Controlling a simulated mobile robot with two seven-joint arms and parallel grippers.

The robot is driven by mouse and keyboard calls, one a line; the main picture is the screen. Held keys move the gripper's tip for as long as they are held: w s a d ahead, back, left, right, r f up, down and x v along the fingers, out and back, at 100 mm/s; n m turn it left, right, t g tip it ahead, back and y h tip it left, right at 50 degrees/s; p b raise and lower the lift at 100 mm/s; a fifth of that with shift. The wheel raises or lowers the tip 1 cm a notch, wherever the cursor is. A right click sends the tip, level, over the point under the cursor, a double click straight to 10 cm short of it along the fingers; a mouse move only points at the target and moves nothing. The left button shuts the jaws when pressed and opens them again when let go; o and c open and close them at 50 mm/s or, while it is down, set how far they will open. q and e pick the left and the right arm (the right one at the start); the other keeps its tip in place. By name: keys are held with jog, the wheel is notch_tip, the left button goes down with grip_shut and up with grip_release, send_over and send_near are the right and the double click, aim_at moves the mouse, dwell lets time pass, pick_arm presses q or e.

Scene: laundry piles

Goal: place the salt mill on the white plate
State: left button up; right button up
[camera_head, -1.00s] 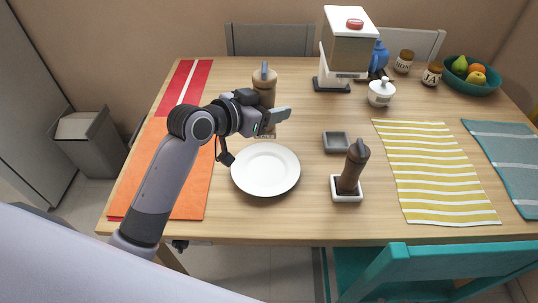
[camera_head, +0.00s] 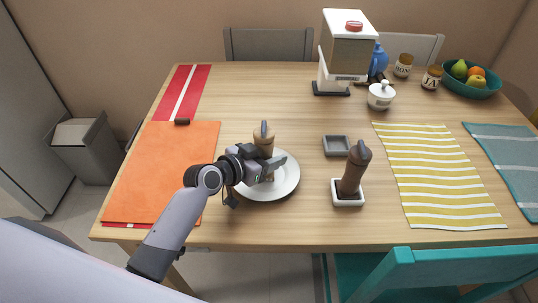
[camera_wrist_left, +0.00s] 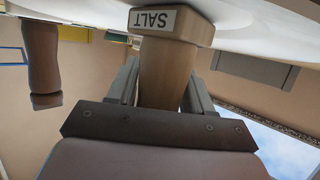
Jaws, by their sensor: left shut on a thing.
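The light wooden salt mill (camera_head: 264,138) stands upright in my left gripper (camera_head: 270,168), over the white plate (camera_head: 288,184). In the left wrist view the gripper's fingers (camera_wrist_left: 160,90) are shut on the body of the salt mill (camera_wrist_left: 165,70), and its SALT label shows upside down. The mill's base overlaps the white plate (camera_wrist_left: 245,18) in that view. Whether the base touches the plate I cannot tell. In the head view the gripper hides the mill's lower part. My right gripper is not in view.
A dark brown mill (camera_head: 355,168) stands in a white square holder (camera_head: 347,198) right of the plate. A grey square dish (camera_head: 336,146) is behind it. An orange mat (camera_head: 165,170) lies left, a yellow striped cloth (camera_head: 440,180) right. The table behind the plate is clear.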

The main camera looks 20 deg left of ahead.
pick_arm(q)
jog(key=o, duration=1.2)
jog(key=shift+f, duration=0.1)
jog(key=shift+r, duration=0.2)
jog(key=v, duration=1.2)
jog(key=shift+p, duration=0.3)
jog(key=shift+s, duration=0.15)
